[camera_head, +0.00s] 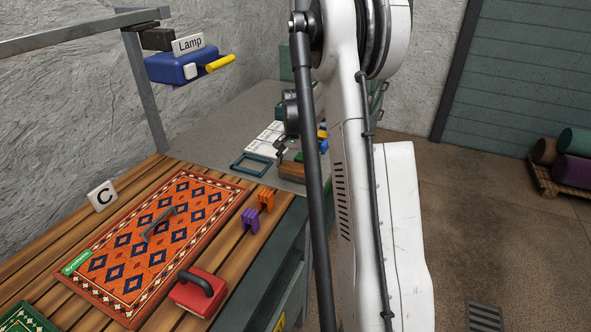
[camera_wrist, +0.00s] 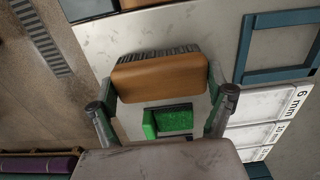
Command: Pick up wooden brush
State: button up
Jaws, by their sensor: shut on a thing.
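The wooden brush (camera_wrist: 160,78) has a brown wooden block and dark bristles along its far edge in the wrist view. My gripper (camera_wrist: 162,88) is shut on it, with one finger at each end of the block. In the head view the brush (camera_head: 291,171) is a small brown block over the grey part of the bench. My gripper (camera_head: 290,152) there is partly hidden by my arm. I cannot tell how far the brush is from the surface.
A green pad (camera_wrist: 172,121) lies near the brush. A teal frame (camera_head: 236,164) and white thickness cards (camera_wrist: 262,105) lie alongside. An orange patterned rug (camera_head: 190,205), a red handled block (camera_head: 190,297) and a blue lamp unit (camera_head: 178,66) are to the left.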

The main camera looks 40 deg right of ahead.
aim_at(295, 166)
notch_tip(295, 166, up, 4)
jog(key=shift+f, duration=0.2)
jog(key=a+r, duration=0.7)
jog(key=a, duration=0.4)
jog(key=shift+a, duration=0.35)
jog(key=o, duration=0.8)
jog(key=c, duration=0.8)
